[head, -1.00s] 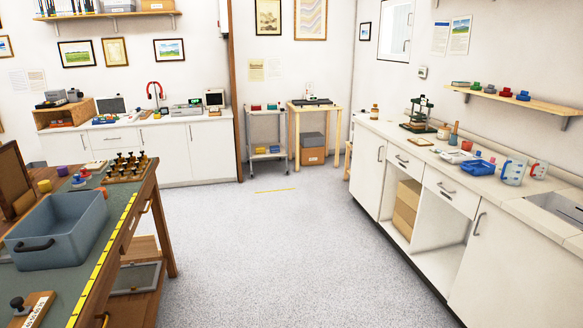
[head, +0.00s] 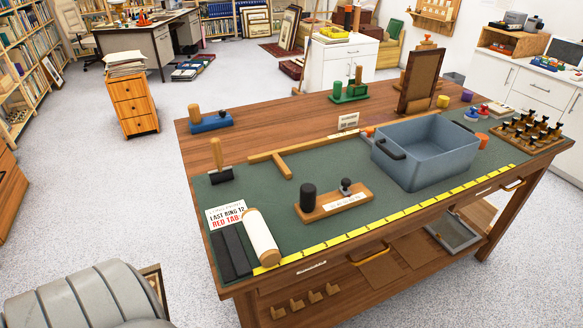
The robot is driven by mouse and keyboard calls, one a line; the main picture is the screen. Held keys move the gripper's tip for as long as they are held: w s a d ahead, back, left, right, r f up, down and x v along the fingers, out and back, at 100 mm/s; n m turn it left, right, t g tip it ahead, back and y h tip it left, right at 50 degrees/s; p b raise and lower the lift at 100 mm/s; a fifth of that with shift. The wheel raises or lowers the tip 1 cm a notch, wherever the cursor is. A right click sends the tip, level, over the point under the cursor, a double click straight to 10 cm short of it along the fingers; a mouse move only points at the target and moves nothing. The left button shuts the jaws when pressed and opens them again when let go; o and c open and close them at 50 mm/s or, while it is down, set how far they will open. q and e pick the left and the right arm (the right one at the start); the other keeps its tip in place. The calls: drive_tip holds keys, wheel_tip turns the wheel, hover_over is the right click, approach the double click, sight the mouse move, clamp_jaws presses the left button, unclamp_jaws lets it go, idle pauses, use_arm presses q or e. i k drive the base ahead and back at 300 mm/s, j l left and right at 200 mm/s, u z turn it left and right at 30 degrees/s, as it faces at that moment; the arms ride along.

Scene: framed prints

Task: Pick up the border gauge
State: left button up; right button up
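No object carries a readable name as the border gauge, so I cannot tell for certain which one it is. On the workbench's green mat (head: 255,188) lies a wooden block (head: 324,206) with a black cylinder, a dark knob and a white label too small to read. Behind it lies a T-shaped wooden tool (head: 281,164). Both lie flat on the mat, apart from each other.
A grey-blue bin (head: 425,155) stands on the mat's right part. A yellow measuring strip (head: 395,218) runs along the front edge. A white roll (head: 261,238) and a sign (head: 226,214) lie at the left corner. Floor left of the bench is clear.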

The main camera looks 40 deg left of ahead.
sight(311, 208)
drive_tip(key=i+l+u, duration=0.15)
drive_tip(key=u, duration=0.35)
drive_tip(key=i+l+u, duration=0.3)
drive_tip(key=u, duration=0.15)
drive_tip(key=i+l+u, duration=0.15)
drive_tip(key=l+u, duration=0.15)
drive_tip(key=u, duration=0.2)
drive_tip(key=i+l+u, duration=0.1)
drive_tip(key=l+u, duration=0.65)
drive_tip(key=k+j, duration=0.15)
drive_tip(key=k, duration=0.2)
